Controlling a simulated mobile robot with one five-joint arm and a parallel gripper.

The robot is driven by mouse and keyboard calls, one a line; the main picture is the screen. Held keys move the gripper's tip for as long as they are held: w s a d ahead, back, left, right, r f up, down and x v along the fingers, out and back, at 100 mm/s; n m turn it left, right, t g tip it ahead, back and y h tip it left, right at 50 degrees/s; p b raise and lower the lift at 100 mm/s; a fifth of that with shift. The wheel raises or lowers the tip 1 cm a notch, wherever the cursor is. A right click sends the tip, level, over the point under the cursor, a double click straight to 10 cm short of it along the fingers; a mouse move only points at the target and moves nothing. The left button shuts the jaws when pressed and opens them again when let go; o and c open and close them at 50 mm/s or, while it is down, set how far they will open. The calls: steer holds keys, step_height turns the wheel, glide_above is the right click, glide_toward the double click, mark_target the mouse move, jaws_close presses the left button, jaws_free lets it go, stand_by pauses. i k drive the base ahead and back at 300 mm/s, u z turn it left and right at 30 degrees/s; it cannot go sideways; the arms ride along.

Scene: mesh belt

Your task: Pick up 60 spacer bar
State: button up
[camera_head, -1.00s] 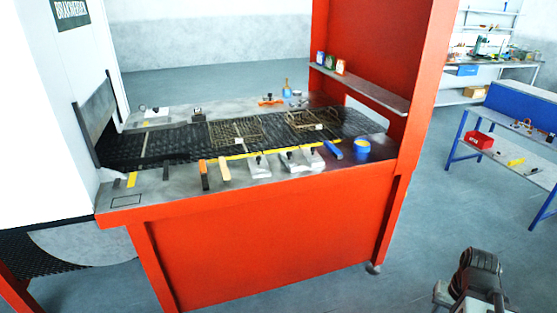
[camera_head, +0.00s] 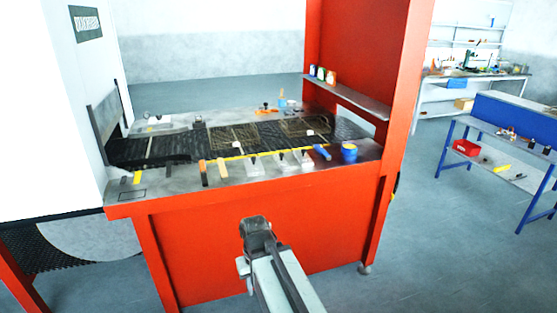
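Several short bars lie on the front ledge of the red belt machine in the head view. One is dark with an orange end (camera_head: 203,173). A tan one (camera_head: 223,169) lies just right of it. No number is readable on any, so I cannot tell which is the 60 spacer bar. The dark end of my arm, with my gripper (camera_head: 256,228), shows in front of the red front panel, lower in the picture than the ledge. Its fingers cannot be made out, and no held thing shows.
The dark mesh belt (camera_head: 180,147) runs behind the ledge with wire baskets on it. Grey-white blocks (camera_head: 254,164), a blue-handled tool (camera_head: 322,152) and a blue-yellow cup (camera_head: 349,152) stand on the ledge's right. A red post (camera_head: 398,110) bounds the right side.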

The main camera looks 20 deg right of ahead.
mark_target(304, 159)
steer(key=u, duration=0.15)
steer(key=i, duration=1)
steer(key=z, duration=0.1)
